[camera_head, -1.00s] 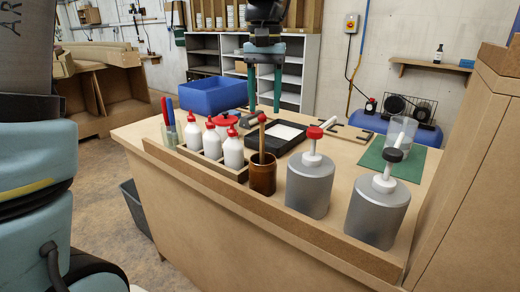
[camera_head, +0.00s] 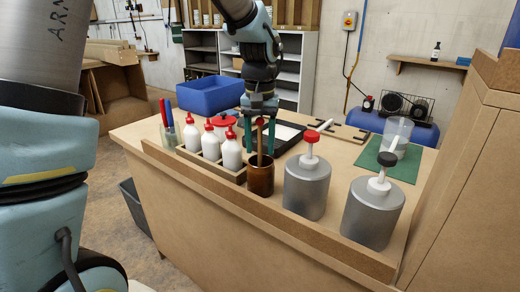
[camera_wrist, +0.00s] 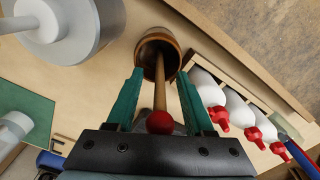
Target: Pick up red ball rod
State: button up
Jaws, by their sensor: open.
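The red ball rod (camera_head: 260,142) is a wooden stick with a red ball on its upper end. It stands in a brown cup (camera_head: 260,180) on the workbench. In the wrist view the red ball (camera_wrist: 160,122) lies between the green fingers, and the stick runs away into the cup (camera_wrist: 158,50). My gripper (camera_head: 260,150) is open around the upper part of the rod, above and behind the cup. In the wrist view my gripper (camera_wrist: 155,90) has a finger on each side of the rod, with gaps visible.
Several white bottles with red caps (camera_head: 232,155) stand in a wooden rack left of the cup. Two grey pump containers (camera_head: 306,188) stand to its right. A black tray (camera_head: 290,138) lies behind. A blue bin (camera_head: 210,93) is at the back left.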

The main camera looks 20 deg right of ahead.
grip_shut()
dwell(0.3)
jog(key=shift+r, duration=0.2)
